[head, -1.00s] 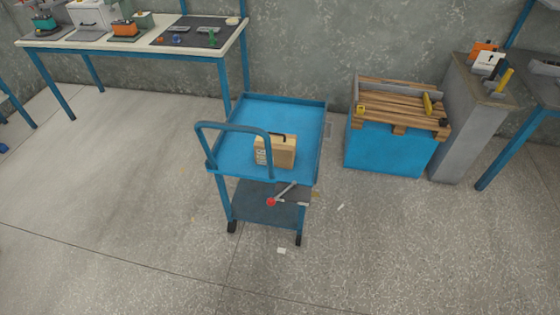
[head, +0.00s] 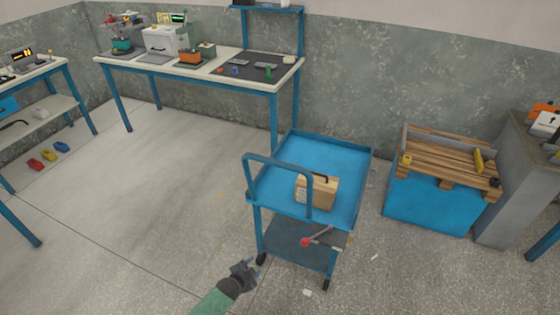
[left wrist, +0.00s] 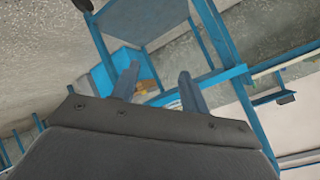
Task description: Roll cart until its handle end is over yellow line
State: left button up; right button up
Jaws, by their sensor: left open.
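The blue cart (head: 345,155) stands in the middle of the head view, with a bent blue tube handle (head: 279,163) at its near left end. My left gripper (head: 251,265) is open and empty, low in front of the cart and apart from the handle. In the left wrist view its fingers (left wrist: 158,86) are spread, with blue framework behind them. I see no clear yellow line, only faint yellowish specks on the floor. My right gripper is out of view.
A workbench (head: 205,72) with tools stands at the back left. A blue crate of wood strips (head: 430,203) and a grey pillar (head: 511,195) are right of the cart. Another bench (head: 45,72) is far left. The floor (head: 150,180) left of the cart is clear.

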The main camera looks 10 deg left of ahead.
pick_arm(q)
jog(key=w+r+m+t+h, duration=0.25)
jog(key=w+r, duration=0.35)
jog(key=r, duration=0.4)
jog(key=w+r+m+t+h, duration=0.1)
jog(key=w+r+m+t, duration=0.1)
jog(key=w+r+m, duration=0.5)
jog(key=m+t+h+p, duration=0.1)
jog(key=m+h, duration=0.4)
send_near(276, 161)
jog(key=f+x, duration=0.1)
jog(key=x, duration=0.3)
jog(key=shift+w+t+p, duration=0.25)
jog(key=shift+w+p, duration=0.05)
jog(key=shift+w, duration=0.2)
jog(key=p+x, duration=0.3)
jog(key=x, duration=0.3)
jog(key=shift+w+d+f, duration=0.1)
jog(key=shift+w+d, duration=0.2)
jog(key=shift+w, duration=0.1)
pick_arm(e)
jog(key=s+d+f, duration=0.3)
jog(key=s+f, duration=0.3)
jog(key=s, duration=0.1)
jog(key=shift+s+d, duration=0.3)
pick_arm(q)
grip_shut()
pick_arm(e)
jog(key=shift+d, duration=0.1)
